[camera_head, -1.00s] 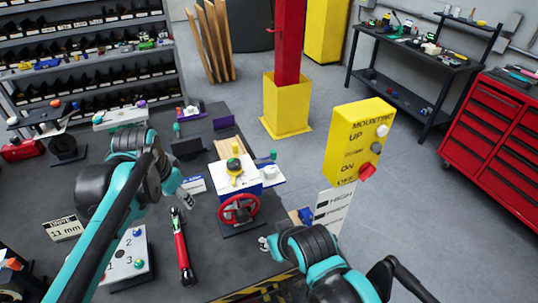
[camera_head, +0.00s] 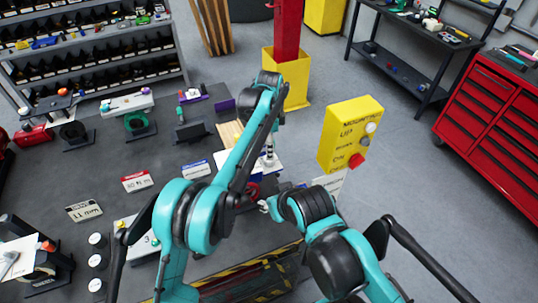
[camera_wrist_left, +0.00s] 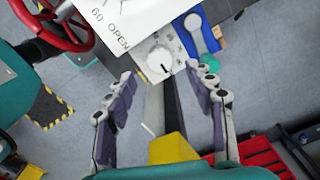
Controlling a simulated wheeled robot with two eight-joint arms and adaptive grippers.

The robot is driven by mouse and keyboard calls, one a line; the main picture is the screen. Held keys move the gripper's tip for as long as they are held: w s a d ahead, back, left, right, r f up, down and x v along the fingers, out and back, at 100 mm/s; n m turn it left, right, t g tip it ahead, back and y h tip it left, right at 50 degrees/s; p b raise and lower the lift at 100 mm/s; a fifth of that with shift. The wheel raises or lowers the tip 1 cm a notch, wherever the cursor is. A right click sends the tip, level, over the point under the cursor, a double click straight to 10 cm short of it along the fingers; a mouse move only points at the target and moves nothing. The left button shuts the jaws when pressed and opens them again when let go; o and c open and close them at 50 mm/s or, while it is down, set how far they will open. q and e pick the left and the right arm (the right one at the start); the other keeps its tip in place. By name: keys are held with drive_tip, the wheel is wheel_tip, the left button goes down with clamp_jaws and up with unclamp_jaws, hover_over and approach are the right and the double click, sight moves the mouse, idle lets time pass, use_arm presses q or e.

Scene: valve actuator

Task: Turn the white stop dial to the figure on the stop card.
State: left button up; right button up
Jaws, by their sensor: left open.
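The white stop dial (camera_wrist_left: 160,61) shows in the left wrist view, on a pale base beside a white plate (camera_wrist_left: 112,18) reading "60 OPEN". A dark mark is on its lower side. My left gripper (camera_wrist_left: 167,98) is open, its purple-padded fingers apart, with the dial beyond the gap between them. In the head view my left gripper (camera_head: 268,158) points down over the actuator and hides much of it. Cards with a red band (camera_head: 136,181) and a blue band (camera_head: 196,169) lie on the bench; their figures are too small to read surely. My right gripper (camera_head: 264,206) is near the handwheel.
The red handwheel (camera_wrist_left: 62,28) is beside the plate, partly covered by my right arm in the head view. A blue part (camera_wrist_left: 200,34) sits next to the dial. A yellow switch box (camera_head: 345,135) stands right of the actuator. A card reading "11 mm" (camera_head: 84,211) is at left.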

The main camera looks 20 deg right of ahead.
use_arm(q)
wheel_tip(320, 180, down, 6)
drive_tip(key=shift+r, duration=0.15)
drive_tip(key=c, duration=1.2)
